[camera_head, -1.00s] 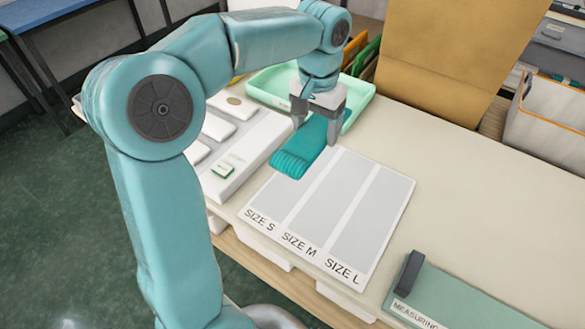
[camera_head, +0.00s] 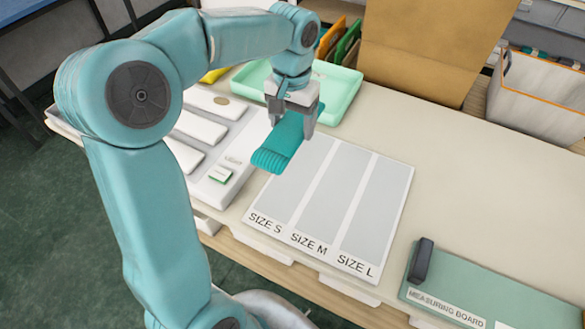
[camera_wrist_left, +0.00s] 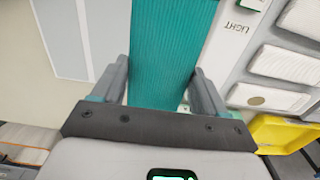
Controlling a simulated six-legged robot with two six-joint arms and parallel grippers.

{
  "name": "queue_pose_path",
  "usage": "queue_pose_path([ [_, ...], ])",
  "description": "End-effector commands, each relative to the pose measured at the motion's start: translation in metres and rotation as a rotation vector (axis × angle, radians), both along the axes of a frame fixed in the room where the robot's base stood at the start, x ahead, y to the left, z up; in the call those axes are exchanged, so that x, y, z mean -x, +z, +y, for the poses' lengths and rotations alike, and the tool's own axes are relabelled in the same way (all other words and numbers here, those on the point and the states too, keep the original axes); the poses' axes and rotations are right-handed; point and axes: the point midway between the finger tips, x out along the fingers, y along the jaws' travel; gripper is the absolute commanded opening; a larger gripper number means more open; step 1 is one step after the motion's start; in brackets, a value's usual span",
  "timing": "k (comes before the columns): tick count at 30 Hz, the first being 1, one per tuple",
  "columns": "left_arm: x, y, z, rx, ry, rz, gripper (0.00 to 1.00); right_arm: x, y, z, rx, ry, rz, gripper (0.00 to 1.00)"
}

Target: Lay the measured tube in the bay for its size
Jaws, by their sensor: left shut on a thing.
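A teal ribbed knitted tube (camera_head: 277,146) hangs in my left gripper (camera_head: 292,112), over the upper left part of the sorting board (camera_head: 388,230). The board has three grey bays labelled SIZE S (camera_head: 280,200), SIZE M (camera_head: 325,206) and SIZE L (camera_head: 368,212). The tube is above the upper end of the SIZE S bay and its left edge; whether it touches the board I cannot tell. In the left wrist view the tube (camera_wrist_left: 170,50) lies between the two fingers (camera_wrist_left: 158,88). My right gripper is not in view.
A green measuring board (camera_head: 470,290) with a dark block (camera_head: 421,262) lies at the front right. A white panel with pale pads (camera_head: 205,130) and a LIGHT label is left of the bays. A mint tray (camera_head: 340,90) stands behind.

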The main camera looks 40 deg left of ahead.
Motion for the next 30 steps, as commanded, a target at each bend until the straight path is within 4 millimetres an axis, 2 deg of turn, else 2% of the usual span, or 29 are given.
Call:
queue_pose_path([
  [1, 0.001, -0.018, -0.001, 0.001, -0.001, 0.008, 0.45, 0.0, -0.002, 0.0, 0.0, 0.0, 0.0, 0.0],
  [6, 0.001, -0.069, -0.002, 0.002, -0.001, 0.009, 0.45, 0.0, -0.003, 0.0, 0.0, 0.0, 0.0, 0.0],
  [12, 0.001, -0.115, -0.001, 0.002, -0.002, 0.005, 0.45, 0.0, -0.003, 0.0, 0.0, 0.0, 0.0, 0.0],
  [17, 0.0, -0.131, 0.0, 0.0, -0.002, 0.003, 0.45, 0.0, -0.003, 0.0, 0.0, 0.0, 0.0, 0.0],
  [24, 0.001, -0.167, 0.002, 0.001, -0.002, 0.004, 0.45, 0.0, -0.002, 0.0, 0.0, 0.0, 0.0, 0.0],
  [30, 0.0, -0.172, 0.002, 0.001, -0.002, 0.0, 0.45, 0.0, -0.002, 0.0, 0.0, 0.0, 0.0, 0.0],
])
